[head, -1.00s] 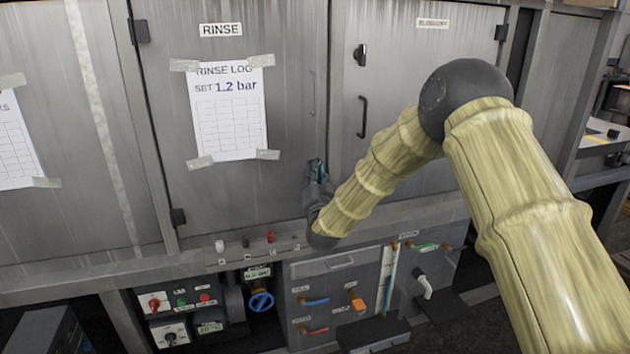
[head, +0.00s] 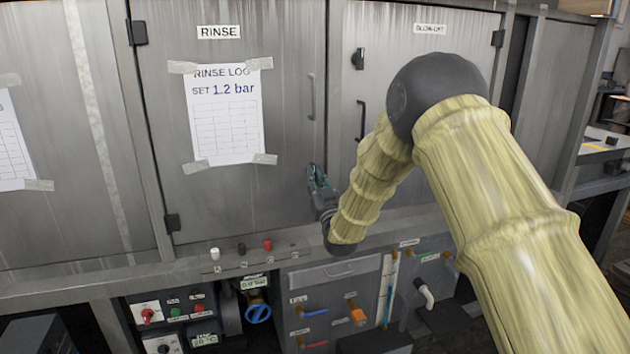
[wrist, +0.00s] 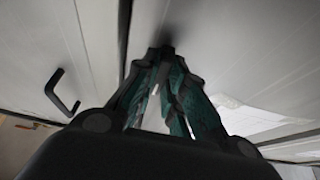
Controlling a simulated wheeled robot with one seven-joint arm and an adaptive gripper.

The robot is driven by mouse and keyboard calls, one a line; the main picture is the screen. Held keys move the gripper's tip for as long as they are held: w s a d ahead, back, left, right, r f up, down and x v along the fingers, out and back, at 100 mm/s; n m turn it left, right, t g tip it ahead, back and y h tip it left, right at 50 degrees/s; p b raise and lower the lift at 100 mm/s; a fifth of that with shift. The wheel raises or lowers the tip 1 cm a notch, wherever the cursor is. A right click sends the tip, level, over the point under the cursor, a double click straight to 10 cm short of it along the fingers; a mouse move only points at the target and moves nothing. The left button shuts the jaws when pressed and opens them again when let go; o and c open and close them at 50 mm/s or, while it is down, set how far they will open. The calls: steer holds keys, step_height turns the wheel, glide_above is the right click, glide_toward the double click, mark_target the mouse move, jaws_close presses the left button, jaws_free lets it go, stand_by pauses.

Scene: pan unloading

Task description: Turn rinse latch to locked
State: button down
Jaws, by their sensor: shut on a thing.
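The rinse door (head: 290,60) is the closed grey panel under the RINSE label. My gripper (head: 314,170) is at its lower right edge, by the seam with the blow-off door. The gripper leans with its tips up and to the left. In the wrist view, the green-black fingers (wrist: 166,62) converge on a small dark piece, which looks like the rinse latch (wrist: 166,47), at the seam. The fingers are shut on it. They hide most of the latch, so I cannot read its angle.
The rinse door's handle (head: 311,97) is above my gripper. The blow-off door has a dark latch (head: 358,58) and a black handle (head: 361,120). Below are a ledge with small knobs (head: 267,244), a blue valve (head: 258,313) and pipe fittings.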

stand_by(0.3)
steer(key=c, duration=1.5)
jaws_free()
steer(key=v, duration=1.2)
